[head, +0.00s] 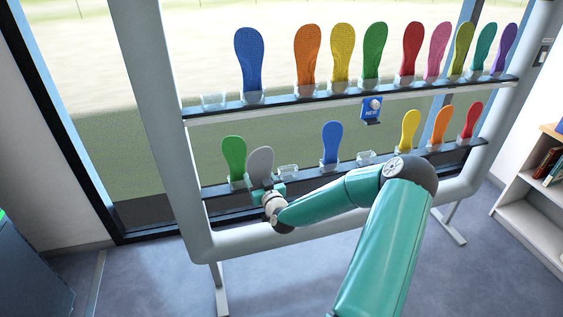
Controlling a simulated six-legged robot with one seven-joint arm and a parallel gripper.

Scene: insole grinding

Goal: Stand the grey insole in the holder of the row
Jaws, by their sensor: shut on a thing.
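The grey insole (260,165) is upright, slightly tilted, at the lower row on the left. My gripper (272,191) is shut on its lower end. The insole is just right of the green insole (233,157), which stands in a clear holder. An empty clear holder (288,172) is just right of the grey insole. Another empty clear holder (365,158) is right of the blue insole (331,142). My gripper hides the bottom of the grey insole, so I cannot tell whether it is in a holder or in front of the lower shelf (310,172).
The upper shelf (310,101) holds several coloured insoles and an empty holder (213,100) at its left end. A blue tag (372,109) hangs below it. Yellow, orange and red insoles stand at the lower right. The grey frame (230,242) borders the shelves; a bookshelf (535,200) stands right.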

